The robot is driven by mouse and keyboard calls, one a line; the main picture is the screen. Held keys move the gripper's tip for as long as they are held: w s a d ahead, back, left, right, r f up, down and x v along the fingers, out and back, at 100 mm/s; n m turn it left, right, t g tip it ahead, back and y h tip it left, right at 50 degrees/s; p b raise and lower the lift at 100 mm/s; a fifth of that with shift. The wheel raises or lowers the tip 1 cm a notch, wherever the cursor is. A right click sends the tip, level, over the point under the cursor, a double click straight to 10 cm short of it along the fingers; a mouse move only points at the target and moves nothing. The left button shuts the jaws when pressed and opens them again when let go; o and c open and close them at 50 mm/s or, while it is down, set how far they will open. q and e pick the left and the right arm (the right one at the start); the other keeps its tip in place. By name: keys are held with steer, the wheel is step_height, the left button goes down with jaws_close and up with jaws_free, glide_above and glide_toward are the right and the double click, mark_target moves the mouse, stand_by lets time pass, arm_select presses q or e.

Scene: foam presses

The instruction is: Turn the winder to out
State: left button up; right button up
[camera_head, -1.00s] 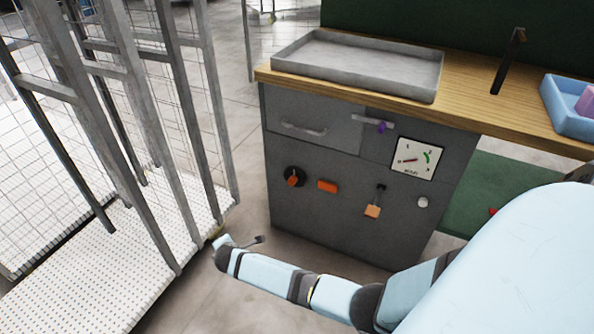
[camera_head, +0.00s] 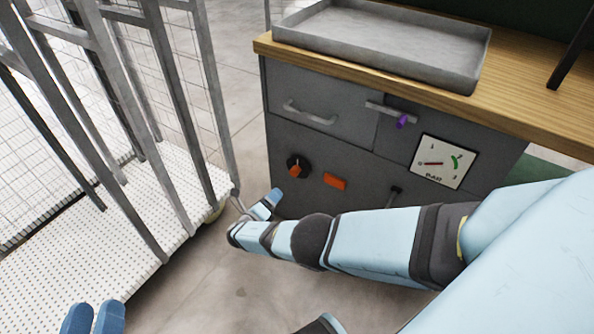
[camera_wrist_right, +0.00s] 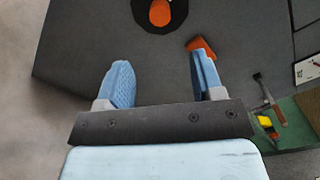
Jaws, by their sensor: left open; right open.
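A round black dial with an orange knob (camera_head: 296,168), which I take for the winder, is on the grey cabinet front. The knob's orange face also shows at the top of the right wrist view (camera_wrist_right: 160,12). My right gripper (camera_head: 262,204) is open and empty, below and left of the dial in the head view. In the right wrist view its fingers (camera_wrist_right: 161,80) are apart, with the dial beyond them and no contact seen. My left gripper (camera_head: 92,316) is open and empty at the bottom left. No label by the dial is readable.
An orange block (camera_head: 335,181) sits right of the dial. A gauge (camera_head: 441,162), a drawer handle (camera_head: 310,113) and a purple-tipped lever (camera_head: 402,121) are on the same front. A wire cage (camera_head: 205,90) stands close on the left. A grey tray (camera_head: 375,70) lies on the worktop.

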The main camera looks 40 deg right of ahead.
mark_target(293, 174)
steer(key=b+x, duration=0.3)
steer(key=x, duration=0.9)
steer(key=shift+f, duration=0.1)
arm_select(q)
steer(key=shift+d+f+m+g+b, duration=0.15)
steer(key=shift+f+g, duration=0.4)
steer(key=shift+f, duration=0.75)
steer(key=shift+a+f+m+g+b, duration=0.1)
steer(key=shift+f+m+g+b, duration=0.3)
steer(key=shift+f, duration=0.85)
arm_select(e)
steer(key=shift+w+d, duration=0.2)
steer(key=shift+d, duration=0.4)
steer(key=c, duration=0.9)
